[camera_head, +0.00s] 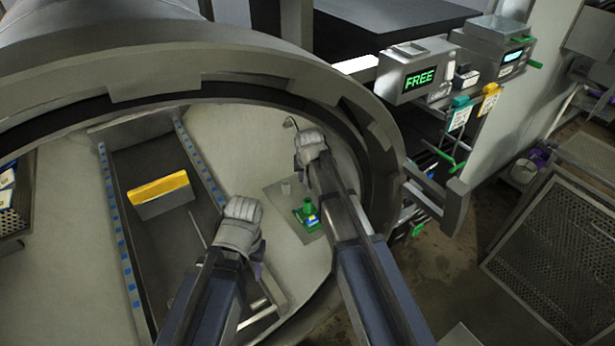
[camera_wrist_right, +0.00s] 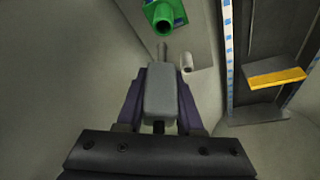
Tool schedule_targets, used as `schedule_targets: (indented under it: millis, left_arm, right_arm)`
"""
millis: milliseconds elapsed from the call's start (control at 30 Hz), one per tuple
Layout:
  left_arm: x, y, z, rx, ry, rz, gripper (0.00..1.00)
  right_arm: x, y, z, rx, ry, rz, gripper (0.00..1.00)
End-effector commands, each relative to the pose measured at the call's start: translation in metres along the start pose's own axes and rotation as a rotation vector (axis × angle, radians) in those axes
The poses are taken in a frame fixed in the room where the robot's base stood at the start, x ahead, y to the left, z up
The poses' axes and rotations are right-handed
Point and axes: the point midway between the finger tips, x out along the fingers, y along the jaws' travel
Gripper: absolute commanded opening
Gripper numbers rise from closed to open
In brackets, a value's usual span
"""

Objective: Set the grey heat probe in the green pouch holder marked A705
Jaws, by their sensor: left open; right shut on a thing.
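The green pouch holder (camera_head: 307,212) stands on a grey plate inside the round vessel, with a small blue and yellow label too small to read. In the right wrist view its round open mouth (camera_wrist_right: 163,18) shows at the top. My right gripper (camera_head: 309,150) is above the vessel floor, beyond the holder. In the wrist view its purple fingers are shut on the grey heat probe (camera_wrist_right: 160,95), whose thin tip points toward the holder, apparently apart from it. My left gripper (camera_head: 240,232) is left of the holder, open, with its fingers mostly hidden.
A small pale cylinder (camera_head: 286,187) stands beside the holder and also shows in the wrist view (camera_wrist_right: 187,62). A yellow-topped block (camera_head: 160,190) lies on the dark track at left. The vessel's thick rim (camera_head: 375,130) curves close to my right arm. A box reads FREE (camera_head: 419,77).

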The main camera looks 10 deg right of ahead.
Motion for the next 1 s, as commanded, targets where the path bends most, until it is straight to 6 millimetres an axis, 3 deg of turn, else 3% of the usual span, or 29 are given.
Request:
schedule_targets:
  millis: [1000]
  left_arm:
    - [0.071, 0.007, -0.004, -0.001, 0.0, 0.0, 0.5]
  right_arm:
    - [0.066, 0.0, 0.027, 0.0, 0.0, 0.0, 0.0]
